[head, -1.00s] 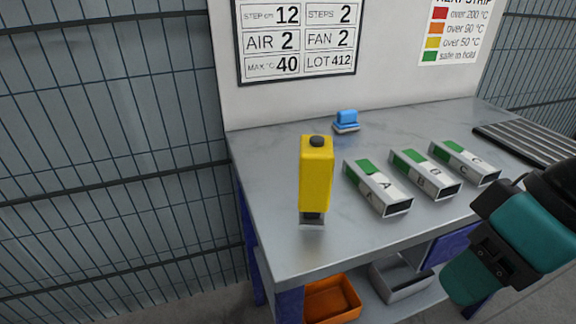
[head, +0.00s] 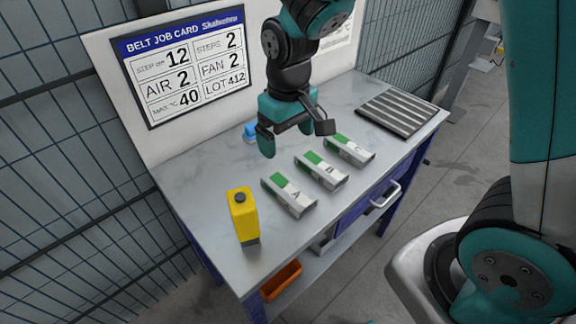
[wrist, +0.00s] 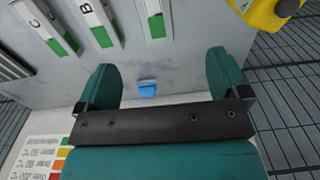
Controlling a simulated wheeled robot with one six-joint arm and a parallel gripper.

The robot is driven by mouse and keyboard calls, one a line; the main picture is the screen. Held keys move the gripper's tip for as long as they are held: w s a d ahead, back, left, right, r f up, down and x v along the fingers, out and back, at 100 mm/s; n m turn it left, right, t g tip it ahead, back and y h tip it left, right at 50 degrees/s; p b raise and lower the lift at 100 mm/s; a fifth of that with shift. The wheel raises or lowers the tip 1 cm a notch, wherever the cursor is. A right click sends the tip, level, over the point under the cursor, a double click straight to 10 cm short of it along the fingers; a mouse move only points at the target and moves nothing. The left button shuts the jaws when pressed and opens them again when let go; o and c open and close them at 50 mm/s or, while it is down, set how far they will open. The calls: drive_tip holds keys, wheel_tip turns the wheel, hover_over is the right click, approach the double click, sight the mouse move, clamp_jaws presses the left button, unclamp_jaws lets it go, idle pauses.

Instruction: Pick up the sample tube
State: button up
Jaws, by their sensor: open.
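In the wrist view, tube A (wrist: 153,9), tube B (wrist: 90,17) and tube C (wrist: 30,17) show along the top. None is marked as the sample tube. My gripper (head: 296,140) is open and empty, above the table behind the tubes. In the wrist view, bare table and a small blue object (wrist: 147,89) show between the fingers of my gripper (wrist: 160,75).
The blue object (head: 251,131) lies near the back panel. A ridged dark rack (head: 403,112) is at the right. An orange bin (head: 281,280) is below the table (head: 190,185).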

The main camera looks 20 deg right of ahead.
drive_tip(key=p, duration=0.2)
approach(288, 187)
wheel_tip(288, 187, down, 5)
drive_tip(key=shift+s+a+f, duration=0.1)
drive_tip(key=shift+s+a, duration=0.05)
drive_tip(key=shift+a, duration=0.05)
drive_tip(key=shift+f+p, duration=0.75)
drive_tip(key=shift+f, duration=1.85)
drive_tip(key=c, duration=1.1)
